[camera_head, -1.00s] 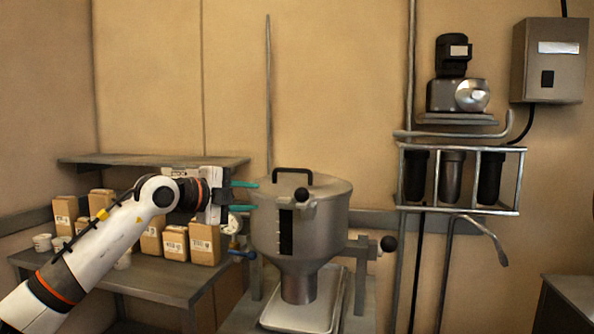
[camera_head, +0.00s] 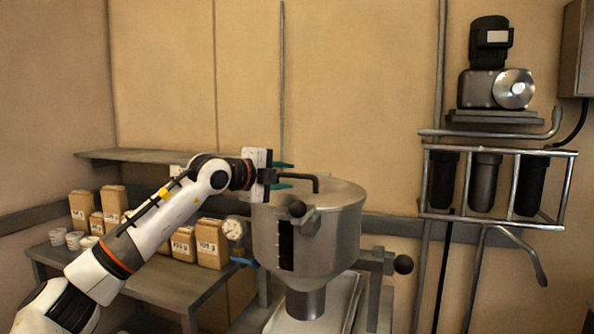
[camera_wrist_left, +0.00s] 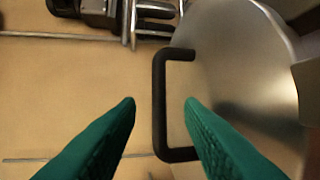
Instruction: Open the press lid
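The press (camera_head: 340,235) is a round, funnel-shaped grey metal vessel. Its flat lid (camera_head: 342,192) is down on top. A black bar handle (camera_head: 316,184) stands on the lid; it also shows in the left wrist view (camera_wrist_left: 158,95). My left gripper (camera_head: 284,176) is open at the left side of the lid, level with the handle. In the left wrist view its two teal fingers (camera_wrist_left: 160,103) lie one on each side of the handle's long bar, with gaps; the depth between them and the bar is hard to tell. My right gripper is not in view.
A black knob (camera_head: 297,208) is on the press front and another (camera_head: 403,264) on its right. A pale tray (camera_head: 345,312) lies below the spout. A side table (camera_head: 165,287) with cartons (camera_head: 212,243) stands left. A pipe rack (camera_head: 500,182) is on the right wall.

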